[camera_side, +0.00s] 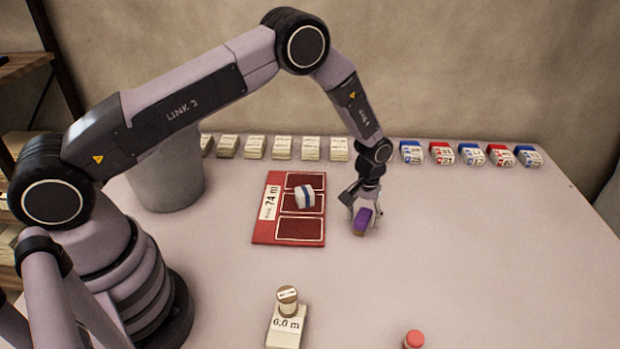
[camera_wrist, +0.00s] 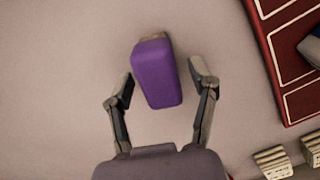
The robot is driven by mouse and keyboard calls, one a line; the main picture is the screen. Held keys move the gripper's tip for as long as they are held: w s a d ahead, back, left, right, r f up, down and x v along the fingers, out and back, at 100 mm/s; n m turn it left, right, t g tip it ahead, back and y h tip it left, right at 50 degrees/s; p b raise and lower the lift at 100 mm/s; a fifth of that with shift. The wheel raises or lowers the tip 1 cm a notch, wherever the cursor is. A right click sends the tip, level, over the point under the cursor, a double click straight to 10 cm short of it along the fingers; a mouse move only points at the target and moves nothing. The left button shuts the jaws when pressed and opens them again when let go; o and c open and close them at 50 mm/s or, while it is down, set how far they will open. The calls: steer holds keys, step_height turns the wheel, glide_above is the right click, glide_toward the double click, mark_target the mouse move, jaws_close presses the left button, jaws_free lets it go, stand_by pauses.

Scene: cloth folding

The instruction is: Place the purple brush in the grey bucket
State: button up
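The purple brush (camera_wrist: 157,75) is a small block with a purple body and a brownish strip along one edge. In the side view the purple brush (camera_side: 363,219) is right of the red board, at the end of my arm. My gripper (camera_wrist: 161,82) has its two fingers on either side of the brush in the wrist view, with a gap visible on the right and little or none on the left. In the side view my gripper (camera_side: 362,198) is low over the table. The grey bucket (camera_side: 168,185) stands at the back left, partly hidden behind my arm.
A red board (camera_side: 262,232) with dark panels lies left of the gripper, with a white and blue block (camera_side: 305,198) on it. Several pale blocks and boxes line the back edge. A labelled block (camera_side: 285,332) and a red-topped piece (camera_side: 414,339) are at the front.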

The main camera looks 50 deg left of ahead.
jaws_close()
